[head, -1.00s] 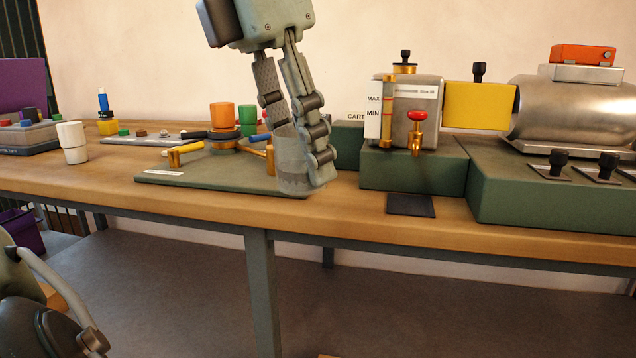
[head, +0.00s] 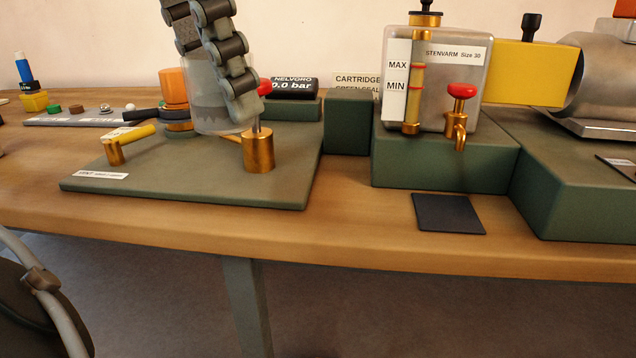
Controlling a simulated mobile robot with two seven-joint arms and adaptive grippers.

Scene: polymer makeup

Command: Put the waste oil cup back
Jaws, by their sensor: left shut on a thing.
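My left gripper (head: 226,92) comes down from the top edge in the head view. It is shut on a translucent grey cup (head: 207,118), with a darker filling showing in its lower part. One finger lies along the cup's right side; the other is partly hidden. The cup appears upright, in front of brass parts on a green plate (head: 200,187); whether it touches the plate I cannot tell. A dark square mat (head: 449,213) lies bare on the bench, below and in front of a brass tap with a red knob (head: 461,92). My right gripper is not in view.
A metal tank (head: 446,40) with a MAX/MIN gauge stands on a green block (head: 440,160). A yellow block (head: 525,72) and a metal cylinder are at right. Brass posts (head: 258,152) rise from the plate. Bare wood lies between plate and mat.

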